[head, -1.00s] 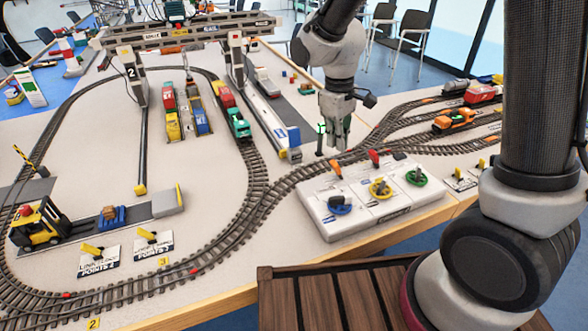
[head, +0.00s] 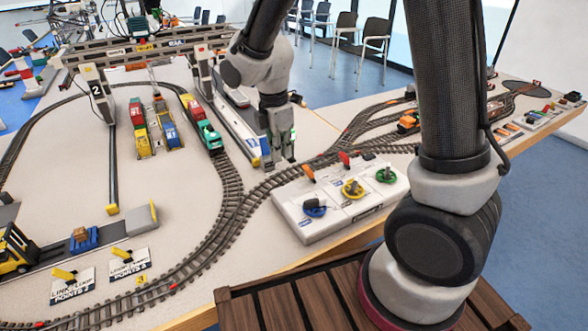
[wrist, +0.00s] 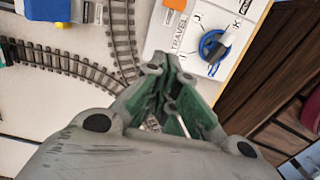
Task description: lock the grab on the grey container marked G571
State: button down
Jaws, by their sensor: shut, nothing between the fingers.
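My gripper (head: 283,165) is shut and empty. It points down over the layout, at the far left side of the white control box (head: 300,225). The box carries a blue dial (head: 313,211), a yellow dial (head: 353,189), a green dial (head: 386,175) and several small levers. In the wrist view my gripper (wrist: 168,68) has its green-lined fingers together, left of the blue dial (wrist: 207,40) marked J and K. The gantry crane (head: 150,55), with a 2 on its leg, spans the back. No marking G571 is readable. I cannot identify the grey container or see the grab clearly.
Stacked containers (head: 138,128) and a green-fronted train (head: 207,135) stand beneath the crane. Curved track (head: 232,190) runs past the control box. A yellow forklift (head: 14,250) is at the left. A slatted wooden surface (head: 330,290) lies below the table's front edge.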

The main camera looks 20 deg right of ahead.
aim_at(310, 175)
jog(key=f, duration=0.6)
jog(key=d+f, duration=0.1)
jog(key=f, duration=0.3)
jog(key=shift+w+d+r, duration=0.15)
jog(key=shift+d+r, duration=0.15)
jog(key=shift+d, duration=0.3)
jog(key=shift+w+d+r, duration=0.15)
jog(key=shift+d+r, duration=0.15)
jog(key=shift+d, duration=0.3)
jog(key=shift+w+d+r, duration=0.15)
jog(key=shift+d+r, duration=0.1)
jog(key=shift+d, duration=0.3)
jog(key=shift+d+r, duration=0.1)
